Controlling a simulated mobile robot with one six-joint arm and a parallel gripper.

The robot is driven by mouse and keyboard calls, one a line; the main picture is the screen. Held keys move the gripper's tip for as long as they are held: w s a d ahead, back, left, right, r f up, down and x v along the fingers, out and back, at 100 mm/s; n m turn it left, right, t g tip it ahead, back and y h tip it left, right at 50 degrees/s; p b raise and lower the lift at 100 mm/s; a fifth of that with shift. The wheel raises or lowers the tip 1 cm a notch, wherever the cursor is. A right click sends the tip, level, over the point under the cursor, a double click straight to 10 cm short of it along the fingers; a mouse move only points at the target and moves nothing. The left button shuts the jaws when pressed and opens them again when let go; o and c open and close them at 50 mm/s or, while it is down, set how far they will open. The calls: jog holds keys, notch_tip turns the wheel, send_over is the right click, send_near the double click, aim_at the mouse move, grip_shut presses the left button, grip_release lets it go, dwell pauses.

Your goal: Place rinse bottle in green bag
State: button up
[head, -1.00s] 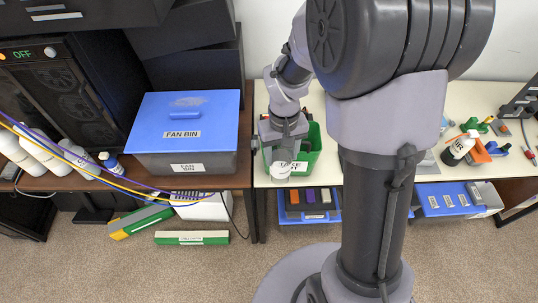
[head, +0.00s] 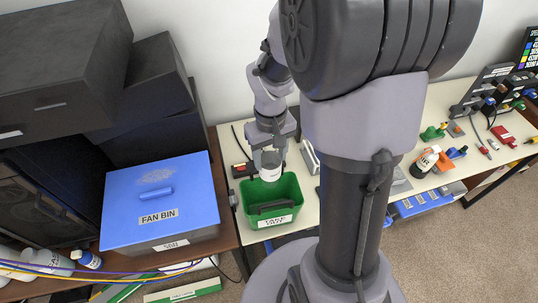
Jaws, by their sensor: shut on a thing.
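My gripper (head: 270,150) is shut on a white bottle (head: 271,173), which I take to be the rinse bottle. Its lettering is too small to read. The bottle hangs over the back part of an open green bin-like container (head: 291,193), the green bag of the task. The container stands at the left end of the white table and has a white label on its front. The bottle's lower end overlaps the container's opening in the picture; I cannot tell how far above the floor of it the bottle is.
A blue-lidded box (head: 190,192) marked FAN BIN stands on the brown table to the left. White bottles (head: 48,262) lie at the lower left, near a blue-capped bottle (head: 88,260).

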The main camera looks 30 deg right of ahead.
aim_at(271, 170)
notch_tip(271, 170, down, 22)
jog(key=b, duration=1.8)
jog(key=shift+s+b, duration=0.3)
jog(key=shift+s, duration=0.1)
jog(key=shift+f+b, duration=0.3)
jog(key=shift+f, duration=0.2)
jog(key=o, duration=1.6)
jog(key=shift+r, duration=0.15)
notch_tip(271, 170, up, 17)
jog(key=p, duration=0.8)
jog(key=shift+r, duration=0.1)
